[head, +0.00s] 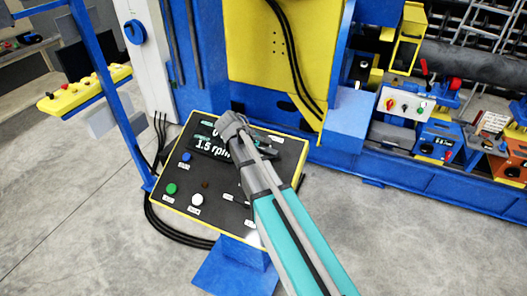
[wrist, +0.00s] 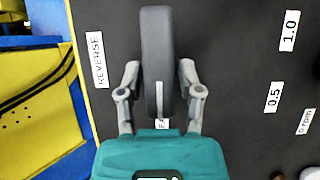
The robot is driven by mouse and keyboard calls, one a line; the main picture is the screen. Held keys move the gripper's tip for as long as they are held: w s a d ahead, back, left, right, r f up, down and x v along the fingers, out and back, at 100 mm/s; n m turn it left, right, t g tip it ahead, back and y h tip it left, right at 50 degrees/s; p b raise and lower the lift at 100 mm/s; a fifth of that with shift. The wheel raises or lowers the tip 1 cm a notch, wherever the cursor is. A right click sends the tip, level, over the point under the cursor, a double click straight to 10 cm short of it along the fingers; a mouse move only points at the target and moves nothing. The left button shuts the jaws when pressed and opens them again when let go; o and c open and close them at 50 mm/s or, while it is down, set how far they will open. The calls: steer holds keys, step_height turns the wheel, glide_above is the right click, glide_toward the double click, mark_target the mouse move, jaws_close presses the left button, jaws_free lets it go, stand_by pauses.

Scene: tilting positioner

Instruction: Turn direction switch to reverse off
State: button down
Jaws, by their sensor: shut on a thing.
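The direction switch (wrist: 158,40) is a long dark-grey handle on the black control panel (wrist: 240,100). In the wrist view it points straight up the picture. A white label reading REVERSE (wrist: 97,60) lies to its left, and another label under its lower end is mostly covered. My gripper (wrist: 160,88) is shut on the handle, with one grey finger on each side. In the head view my arm reaches over the upper right part of the control panel (head: 215,213); it hides the switch, and the fingers cannot be made out there.
The panel carries a display (head: 211,147) reading 1.5 rpm, a blue button (head: 186,156), a green button (head: 171,188) and a white button (head: 197,199). A speed scale label 0.5 (wrist: 274,97) lies right of the switch. A blue and yellow machine frame (head: 285,50) stands behind.

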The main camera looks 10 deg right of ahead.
steer(key=shift+w, duration=0.1)
steer(key=shift+c, duration=2.4)
jaws_free()
steer(key=shift+r, duration=0.1)
